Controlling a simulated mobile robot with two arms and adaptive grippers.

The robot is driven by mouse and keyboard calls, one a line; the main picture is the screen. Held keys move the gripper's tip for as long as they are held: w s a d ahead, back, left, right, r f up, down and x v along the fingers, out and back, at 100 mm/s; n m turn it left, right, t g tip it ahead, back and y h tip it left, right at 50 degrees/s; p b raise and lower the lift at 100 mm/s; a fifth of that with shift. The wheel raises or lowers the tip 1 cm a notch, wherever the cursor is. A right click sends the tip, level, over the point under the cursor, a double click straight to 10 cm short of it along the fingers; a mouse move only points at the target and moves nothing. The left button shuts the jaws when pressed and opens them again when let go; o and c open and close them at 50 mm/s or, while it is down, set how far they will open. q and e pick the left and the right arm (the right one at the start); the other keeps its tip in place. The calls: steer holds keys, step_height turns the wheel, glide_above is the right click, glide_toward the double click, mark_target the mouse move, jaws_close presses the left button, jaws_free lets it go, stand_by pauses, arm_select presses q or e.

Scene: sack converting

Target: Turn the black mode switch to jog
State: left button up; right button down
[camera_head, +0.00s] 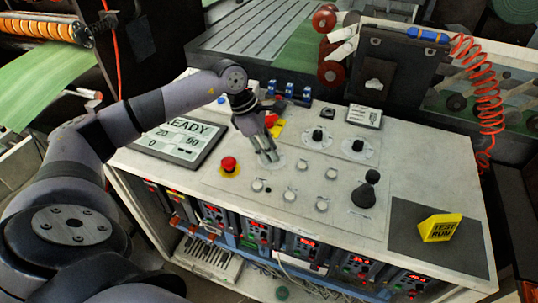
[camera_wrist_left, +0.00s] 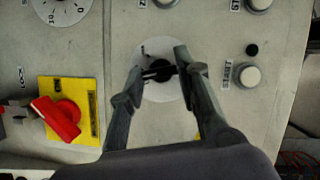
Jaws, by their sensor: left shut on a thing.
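My left gripper (camera_head: 269,157) reaches down onto the sloping control panel. It is shut on the black mode switch (camera_wrist_left: 160,68), which shows between the fingertips in the left wrist view, over a round pale dial plate (camera_wrist_left: 148,47). A short dark mark shows on the plate at its upper left; I cannot read the position labels. In the head view the fingers hide most of the switch. My right gripper is not in view.
Close by are a red mushroom button (camera_head: 229,163), a red handle on a yellow plate (camera_wrist_left: 62,117) and several white buttons (camera_head: 302,165). A READY screen (camera_head: 180,141) is left.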

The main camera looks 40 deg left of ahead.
arm_select(q)
steer(key=shift+w+a+m+g+b, duration=0.1)
steer(key=shift+m+g+b, duration=0.4)
steer(key=shift+m+b, duration=0.65)
steer(key=shift+m, duration=0.35)
steer(key=o, duration=1.2)
steer(key=shift+c, duration=0.2)
steer(key=shift+h, duration=0.3)
steer(key=v, duration=1.2)
